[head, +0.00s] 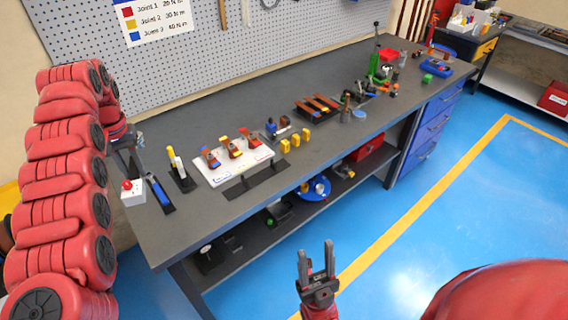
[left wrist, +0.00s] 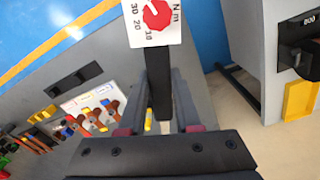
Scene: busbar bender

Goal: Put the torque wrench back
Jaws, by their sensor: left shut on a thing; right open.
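The torque wrench has a black bar and a white dial box (head: 132,194) with a red knob. My left gripper (head: 127,152) is shut on it at the left end of the workbench. In the left wrist view the black bar (left wrist: 158,80) runs between the fingers of my left gripper (left wrist: 162,122). Its dial (left wrist: 155,18) shows numbers and "N m" at the top. Whether it touches the bench is unclear. Just right of it lies a black holder with a blue strip (head: 160,194). My right gripper (head: 317,263) is open and empty, in front of the bench.
Beside the holder is a black stand with a yellow-topped piece (head: 180,168), then a white board (head: 236,161) with coloured parts. Yellow blocks (head: 296,141) and a dark tray (head: 318,105) lie further right. A pegboard (head: 150,75) stands behind. The blue floor (head: 450,190) is clear.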

